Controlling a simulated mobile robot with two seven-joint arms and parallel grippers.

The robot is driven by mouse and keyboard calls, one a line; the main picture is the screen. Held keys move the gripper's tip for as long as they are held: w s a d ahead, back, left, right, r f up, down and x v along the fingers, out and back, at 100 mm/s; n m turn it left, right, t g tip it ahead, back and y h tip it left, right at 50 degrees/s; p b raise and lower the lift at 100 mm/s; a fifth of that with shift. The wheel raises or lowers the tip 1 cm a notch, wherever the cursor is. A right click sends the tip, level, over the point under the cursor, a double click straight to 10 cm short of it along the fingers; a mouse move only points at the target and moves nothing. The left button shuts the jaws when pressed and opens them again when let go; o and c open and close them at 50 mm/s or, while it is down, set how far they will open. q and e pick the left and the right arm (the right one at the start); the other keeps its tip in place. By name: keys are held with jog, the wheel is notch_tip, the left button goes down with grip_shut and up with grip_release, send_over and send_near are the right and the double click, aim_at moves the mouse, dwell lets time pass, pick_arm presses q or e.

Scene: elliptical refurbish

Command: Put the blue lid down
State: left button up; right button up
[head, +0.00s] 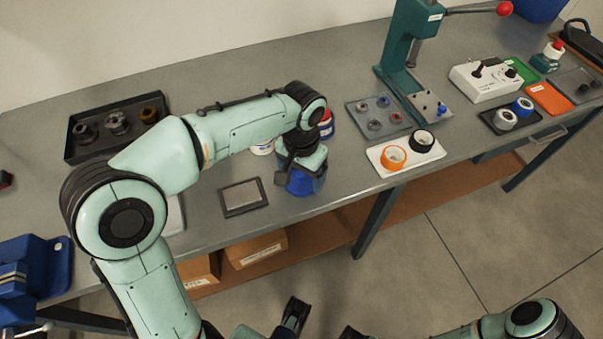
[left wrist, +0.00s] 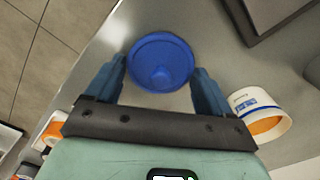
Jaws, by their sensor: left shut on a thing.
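The blue lid (left wrist: 160,62) is round with a raised middle and lies between the two fingers of my left gripper (left wrist: 160,84) in the left wrist view. In the head view my left gripper (head: 289,172) points down over the front part of the bench, shut on the blue lid (head: 301,184). The wrist partly covers the lid there, and I cannot tell whether it touches the bench. Dark parts at the bottom edge of the head view may be my right gripper; its opening is unclear.
A white container with an orange inside (left wrist: 264,116) stands near the right finger. A small grey plate (head: 243,197) lies left of the gripper on the bench. A white tray with an orange and a black ring (head: 427,157) is to the right. Bare bench lies between them.

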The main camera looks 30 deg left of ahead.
aim_at(301, 174)
pick_arm(q)
jog(key=shift+f, duration=0.15)
jog(key=o, duration=0.9)
jog(key=shift+c, duration=0.2)
notch_tip(301, 174, up, 12)
jog(key=p, duration=0.3)
